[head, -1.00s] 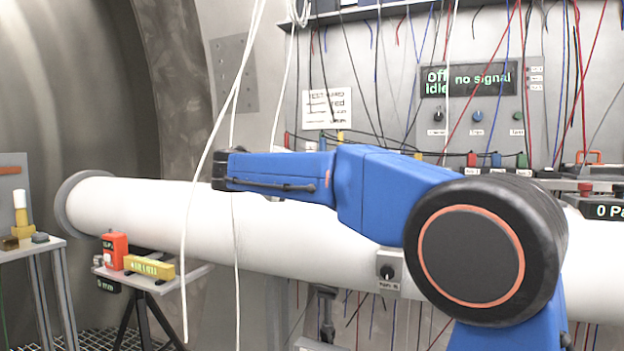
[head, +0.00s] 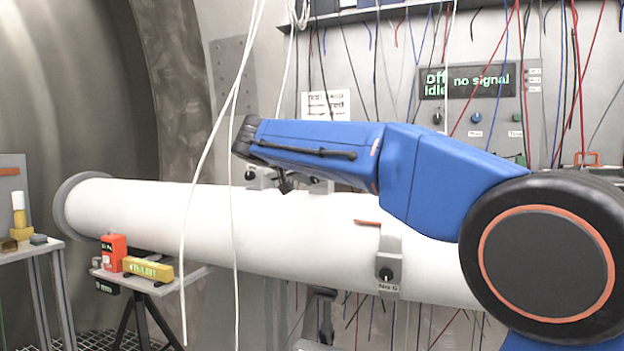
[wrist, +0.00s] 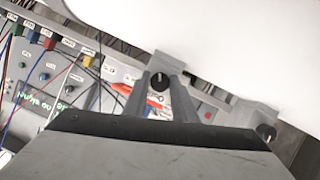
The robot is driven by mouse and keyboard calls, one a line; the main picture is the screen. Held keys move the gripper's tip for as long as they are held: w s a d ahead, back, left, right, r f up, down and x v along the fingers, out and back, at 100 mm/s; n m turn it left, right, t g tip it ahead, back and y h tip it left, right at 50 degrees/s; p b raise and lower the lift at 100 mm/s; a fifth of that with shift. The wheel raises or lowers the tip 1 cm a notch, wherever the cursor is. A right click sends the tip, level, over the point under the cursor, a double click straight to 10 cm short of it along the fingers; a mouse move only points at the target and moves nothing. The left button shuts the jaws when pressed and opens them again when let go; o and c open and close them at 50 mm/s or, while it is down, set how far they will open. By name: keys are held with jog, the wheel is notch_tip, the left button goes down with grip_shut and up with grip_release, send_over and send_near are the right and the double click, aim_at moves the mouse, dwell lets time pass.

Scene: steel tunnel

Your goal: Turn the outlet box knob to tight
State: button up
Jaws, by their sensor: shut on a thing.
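My gripper's fingers (wrist: 162,98) sit on either side of a black knob (wrist: 160,80) with a white mark and are shut on it. The knob is on a grey box (wrist: 168,64) beside the white pipe; its label is not readable. In the head view my gripper (head: 286,186) shows small and dark under the blue forearm, at the pipe's upper edge. Two grey boxes stand there, one to the left (head: 262,182) and one to the right (head: 321,187). The left one also shows in the wrist view (wrist: 256,116), its knob free.
White cables (head: 234,150) hang in front of the pipe. A wall panel (head: 470,90) reads "no signal". A small stand (head: 190,274) holds instruments.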

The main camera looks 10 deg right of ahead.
jog(key=m+y, duration=0.1)
jog(key=m, duration=0.1)
jog(key=m+t+y, duration=0.1)
jog(key=shift+d+f+m+t, duration=0.15)
jog(key=shift+m+t, duration=0.15)
jog(key=shift+m, duration=0.1)
dwell(0.5)
jog(key=o, duration=1)
jog(key=shift+o, duration=0.2)
jog(key=shift+s, duration=0.15)
jog(key=v, duration=1.7)
jog(key=shift+r, duration=0.3)
jog(key=shift+s, duration=0.1)
